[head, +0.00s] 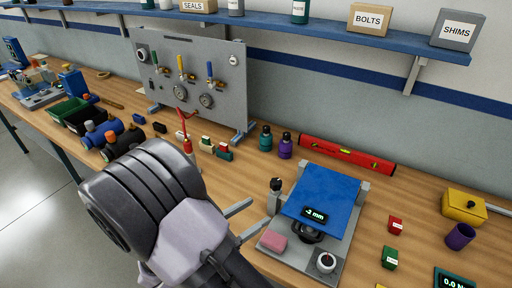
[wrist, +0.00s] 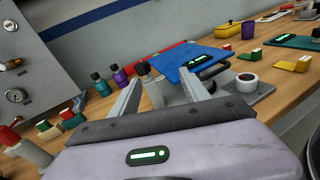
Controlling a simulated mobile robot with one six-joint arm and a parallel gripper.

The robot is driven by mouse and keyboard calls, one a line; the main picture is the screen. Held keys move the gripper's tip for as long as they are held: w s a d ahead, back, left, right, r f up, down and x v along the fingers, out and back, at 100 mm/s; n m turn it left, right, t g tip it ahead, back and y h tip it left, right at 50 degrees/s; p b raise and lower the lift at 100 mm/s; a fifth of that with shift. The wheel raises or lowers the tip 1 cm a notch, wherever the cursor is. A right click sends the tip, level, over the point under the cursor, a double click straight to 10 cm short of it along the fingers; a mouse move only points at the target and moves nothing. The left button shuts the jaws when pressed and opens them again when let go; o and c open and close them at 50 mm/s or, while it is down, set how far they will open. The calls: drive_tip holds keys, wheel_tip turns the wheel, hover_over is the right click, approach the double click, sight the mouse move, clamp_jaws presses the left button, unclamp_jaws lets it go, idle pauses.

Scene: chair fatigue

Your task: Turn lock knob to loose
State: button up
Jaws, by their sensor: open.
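The test fixture (head: 341,248) is a grey base with a blue plate (head: 327,190) and a small display reading "-2 mm". A black knob (head: 307,232) sits below the display. A black-capped post (head: 276,185) stands at the left corner. No label tells me which is the lock knob. My gripper (head: 261,211) is open and empty just left of the fixture. In the wrist view its fingers (wrist: 163,78) point toward the black-capped post.
Teal and purple bottles (head: 285,146) and a red level (head: 346,155) stand behind. Red and green blocks (head: 390,257) lie to the right. A grey gauge panel (head: 195,85) stands at the back left.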

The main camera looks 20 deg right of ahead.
sight(280, 181)
drive_tip(key=w+d+n+t+b, duration=0.1)
drive_tip(key=w+d, duration=0.2)
drive_tip(key=d, duration=0.1)
drive_tip(key=w+d+f+b, duration=0.1)
drive_tip(key=w+d, duration=0.2)
drive_tip(key=d, duration=0.1)
drive_tip(key=w+d+n+t+b, duration=0.1)
drive_tip(key=w+d, duration=0.2)
drive_tip(key=d, duration=0.1)
drive_tip(key=shift+d+f+n+t, duration=0.2)
drive_tip(key=shift+f+n+t, duration=0.05)
drive_tip(key=shift+n+t, duration=0.05)
drive_tip(key=shift+w+d+r+b, duration=0.1)
drive_tip(key=shift+w+d+b, duration=0.2)
drive_tip(key=shift+d, duration=0.25)
